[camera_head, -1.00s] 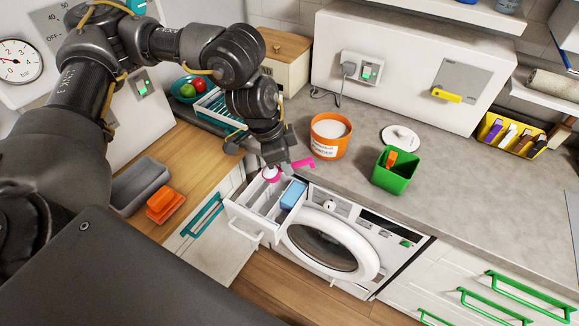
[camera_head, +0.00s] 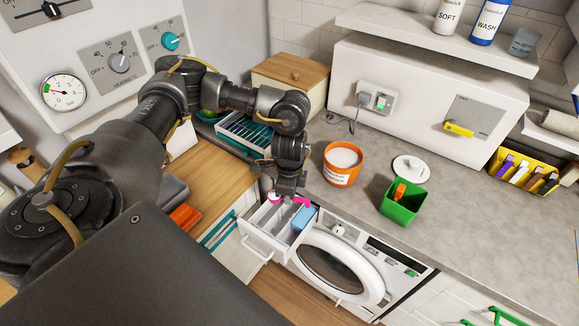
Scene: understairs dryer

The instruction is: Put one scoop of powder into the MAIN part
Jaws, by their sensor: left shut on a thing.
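The orange powder tub (camera_head: 341,178) stands open on the counter with white powder inside. The washer's detergent drawer (camera_head: 262,246) is pulled out, with several compartments. A blue block-like piece (camera_head: 302,218) fills its right side. I cannot read a MAIN label. My left gripper (camera_head: 287,194) is shut on the pink scoop (camera_head: 303,201), above the drawer's rear. The scoop's round bowl shows left of the fingers and its handle right of them. The bowl is small and partly hidden, so I cannot tell how much powder it holds. My right gripper is out of view.
The washer (camera_head: 340,270) is under the counter. A white lid (camera_head: 411,168) and a green bin (camera_head: 404,205) with an orange item stand right of the tub. A teal rack (camera_head: 243,132) is behind my left arm. The counter front at right is clear.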

